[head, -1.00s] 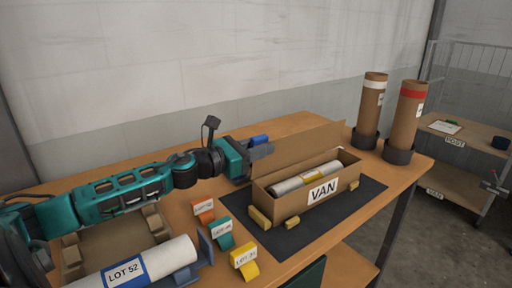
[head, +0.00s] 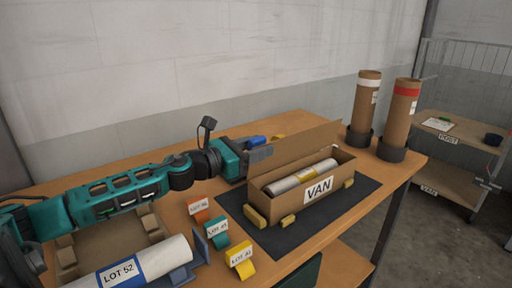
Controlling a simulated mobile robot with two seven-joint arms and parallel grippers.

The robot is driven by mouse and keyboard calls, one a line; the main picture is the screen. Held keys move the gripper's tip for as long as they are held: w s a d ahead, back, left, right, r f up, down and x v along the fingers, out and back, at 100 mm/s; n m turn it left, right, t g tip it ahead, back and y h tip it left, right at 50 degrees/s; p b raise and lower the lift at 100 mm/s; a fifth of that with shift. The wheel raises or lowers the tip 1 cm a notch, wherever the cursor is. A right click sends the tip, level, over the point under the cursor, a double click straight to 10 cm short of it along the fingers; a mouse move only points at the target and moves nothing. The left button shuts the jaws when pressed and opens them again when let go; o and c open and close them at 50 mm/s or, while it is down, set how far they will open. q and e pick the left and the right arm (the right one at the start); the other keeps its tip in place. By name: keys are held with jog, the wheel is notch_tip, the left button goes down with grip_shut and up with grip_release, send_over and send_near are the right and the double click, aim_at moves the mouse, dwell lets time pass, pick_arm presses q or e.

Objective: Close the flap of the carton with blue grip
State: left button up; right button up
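A blue piece (head: 256,141), possibly the blue grip, shows just above my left gripper (head: 262,153). I cannot tell whether this piece is fixed to the flap. The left gripper's grey fingers are at the flap's left end. They overlap in this view, so their opening and any contact are unclear. My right gripper is not in view.
Orange (head: 198,209), teal (head: 217,231) and yellow (head: 240,259) tags stand left of the mat (head: 340,202). A LOT 52 roll (head: 165,261) lies at front left. Two upright tubes (head: 364,105) (head: 401,118) stand at the table's right end. A cart (head: 450,150) is beyond.

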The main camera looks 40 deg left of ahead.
pick_arm(q)
jog(key=shift+a, duration=0.1)
jog(key=shift+b+v, duration=0.3)
jog(key=shift+v, duration=0.65)
jog(key=v, duration=1.1)
jog(key=shift+p, duration=0.35)
